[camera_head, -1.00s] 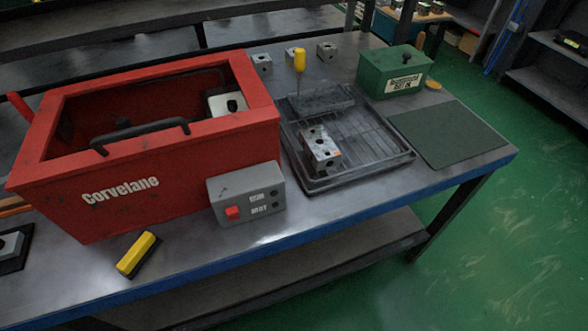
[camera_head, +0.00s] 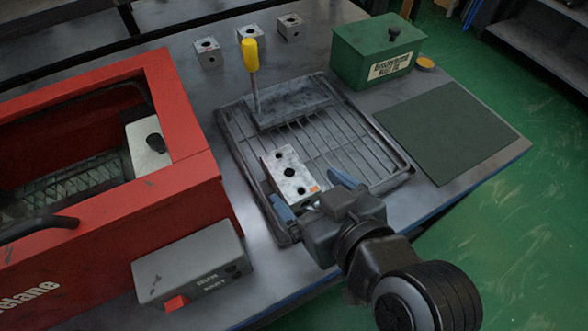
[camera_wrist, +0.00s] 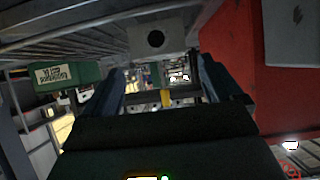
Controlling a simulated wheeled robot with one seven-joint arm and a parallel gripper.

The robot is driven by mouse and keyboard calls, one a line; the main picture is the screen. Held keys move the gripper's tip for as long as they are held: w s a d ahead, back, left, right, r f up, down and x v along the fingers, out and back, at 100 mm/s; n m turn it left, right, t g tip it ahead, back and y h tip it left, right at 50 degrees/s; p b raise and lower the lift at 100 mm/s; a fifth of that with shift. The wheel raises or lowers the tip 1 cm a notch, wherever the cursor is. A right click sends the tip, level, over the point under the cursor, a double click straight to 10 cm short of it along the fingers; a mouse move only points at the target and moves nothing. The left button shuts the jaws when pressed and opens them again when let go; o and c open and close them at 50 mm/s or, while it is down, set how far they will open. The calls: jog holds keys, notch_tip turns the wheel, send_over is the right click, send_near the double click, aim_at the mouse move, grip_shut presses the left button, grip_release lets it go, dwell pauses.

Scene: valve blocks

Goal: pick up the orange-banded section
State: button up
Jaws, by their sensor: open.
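A light grey metal valve block (camera_head: 283,168) with dark holes and a small orange patch near its right end lies on the wire rack of a dark tray (camera_head: 397,178). My gripper (camera_head: 314,194) is open at the block's near end, one blue finger on each side. The fingers appear apart from the block, but exact contact cannot be told. In the wrist view, a grey block face with one round hole (camera_wrist: 155,38) shows beyond and between the two fingers (camera_wrist: 160,80). A small yellow-orange piece shows between them; I cannot tell what it belongs to.
A red machine (camera_head: 190,175) with a grey control box (camera_head: 190,262) stands left. A yellow-handled screwdriver (camera_head: 250,58) stands upright behind the block. A green box (camera_head: 375,50) and a dark mat (camera_head: 445,130) are right. Small grey blocks (camera_head: 207,50) sit at the back.

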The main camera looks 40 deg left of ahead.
aim_at(291, 174)
jog(key=shift+x, duration=3.55)
jog(key=shift+a+r, duration=0.1)
jog(key=shift+c, duration=0.2)
jog(key=shift+r, duration=0.1)
jog(key=c, duration=1.4)
